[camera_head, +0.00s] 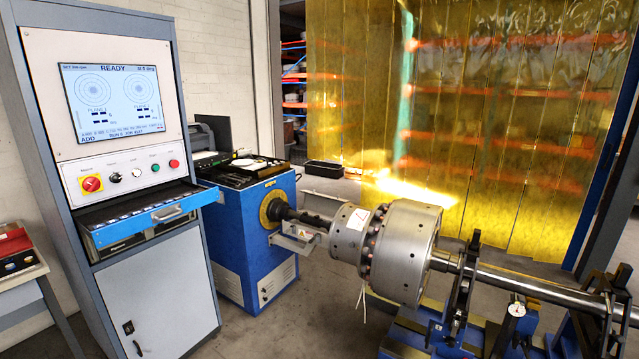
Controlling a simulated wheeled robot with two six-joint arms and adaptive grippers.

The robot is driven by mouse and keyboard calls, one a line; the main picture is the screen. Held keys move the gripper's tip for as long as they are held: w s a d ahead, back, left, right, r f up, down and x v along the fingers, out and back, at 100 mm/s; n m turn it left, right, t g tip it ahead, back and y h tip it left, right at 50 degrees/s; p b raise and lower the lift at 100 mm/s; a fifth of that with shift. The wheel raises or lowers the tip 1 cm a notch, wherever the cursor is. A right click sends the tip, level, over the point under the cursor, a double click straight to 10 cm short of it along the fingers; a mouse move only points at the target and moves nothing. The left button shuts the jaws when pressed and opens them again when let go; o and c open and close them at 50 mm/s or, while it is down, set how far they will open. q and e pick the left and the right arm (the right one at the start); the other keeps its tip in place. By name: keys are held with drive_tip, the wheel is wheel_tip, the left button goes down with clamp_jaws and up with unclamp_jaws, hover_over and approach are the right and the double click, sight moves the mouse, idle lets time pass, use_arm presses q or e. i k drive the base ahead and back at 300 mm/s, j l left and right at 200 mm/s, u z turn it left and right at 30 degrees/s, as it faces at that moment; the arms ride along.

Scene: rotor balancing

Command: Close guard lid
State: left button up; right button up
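A grey metal trough (296,243) with a small warning label sits below the drive shaft (303,216), at the right side of the blue drive housing (241,215). A flat grey panel (326,199) shows behind the shaft, on its far side. It looks like a guard lid standing open, but I cannot tell for sure. The shaft between the housing and the rotor (403,252) is uncovered from above. Neither of my grippers is in view.
A control cabinet (155,290) with a lit screen (118,97) and a pulled-out blue drawer (140,217) stands at left. The rotor rests on stands (462,290) at right. A yellow strip curtain (500,130) hangs behind. Floor shows between cabinet and machine.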

sight(326, 206)
drive_tip(key=i+j, duration=0.15)
drive_tip(key=i, duration=0.5)
drive_tip(key=i+j, duration=0.15)
drive_tip(key=i, duration=0.5)
drive_tip(key=i+j+z, duration=0.2)
drive_tip(key=i, duration=0.2)
drive_tip(key=i+j+z, duration=0.2)
drive_tip(key=i, duration=0.25)
drive_tip(key=i+j+z, duration=0.25)
drive_tip(key=i, duration=0.15)
